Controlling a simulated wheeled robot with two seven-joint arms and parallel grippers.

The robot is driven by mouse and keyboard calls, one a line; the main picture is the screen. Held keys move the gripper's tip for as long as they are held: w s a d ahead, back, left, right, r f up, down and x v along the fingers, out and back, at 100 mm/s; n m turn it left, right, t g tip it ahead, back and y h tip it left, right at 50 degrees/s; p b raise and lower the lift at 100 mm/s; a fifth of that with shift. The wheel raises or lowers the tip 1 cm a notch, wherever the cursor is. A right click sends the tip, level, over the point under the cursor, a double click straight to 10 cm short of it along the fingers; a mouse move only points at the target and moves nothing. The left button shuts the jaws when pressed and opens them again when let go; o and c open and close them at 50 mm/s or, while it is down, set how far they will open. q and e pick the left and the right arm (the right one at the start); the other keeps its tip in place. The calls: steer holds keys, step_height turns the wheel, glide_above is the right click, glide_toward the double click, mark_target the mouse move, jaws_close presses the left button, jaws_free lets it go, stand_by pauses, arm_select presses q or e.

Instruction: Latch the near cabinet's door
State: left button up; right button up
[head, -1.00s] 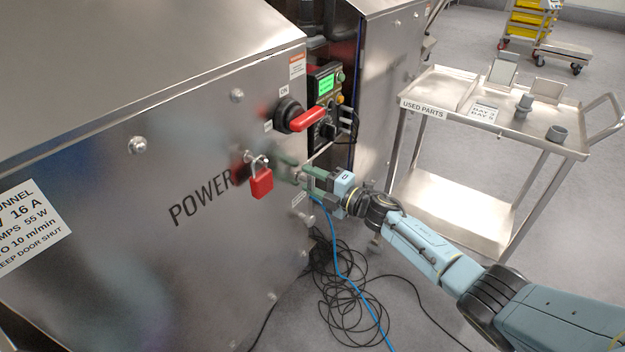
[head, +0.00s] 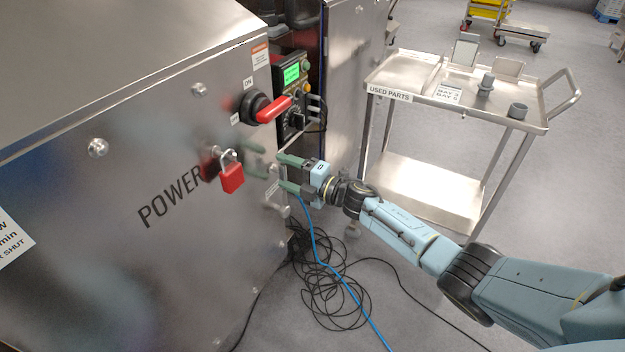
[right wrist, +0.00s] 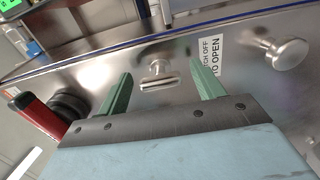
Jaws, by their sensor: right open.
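The near cabinet's steel door (head: 110,240) is marked POWER and looks flush with its frame. A small wing-shaped latch (right wrist: 158,75) sits near its right edge, between my right fingers in the right wrist view. In the head view it is small and partly hard to make out (head: 272,172). My right gripper (head: 283,172) is open, its green fingertips close to the door on either side of the latch. The right wrist view also shows the gripper (right wrist: 163,88). I cannot tell whether a finger touches the latch. My left gripper is out of view.
A red padlock (head: 231,178) hangs left of the latch, below a red-handled switch (head: 270,108). A round knob (right wrist: 284,52) stands beyond the right finger. Loose cables (head: 325,290) lie on the floor below. A used-parts cart (head: 390,95) stands to the right.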

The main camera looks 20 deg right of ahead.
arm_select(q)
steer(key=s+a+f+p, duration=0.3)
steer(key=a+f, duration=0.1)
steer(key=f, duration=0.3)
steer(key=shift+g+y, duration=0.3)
arm_select(e)
steer(key=v, duration=1.2)
steer(key=shift+s+d, duration=0.1)
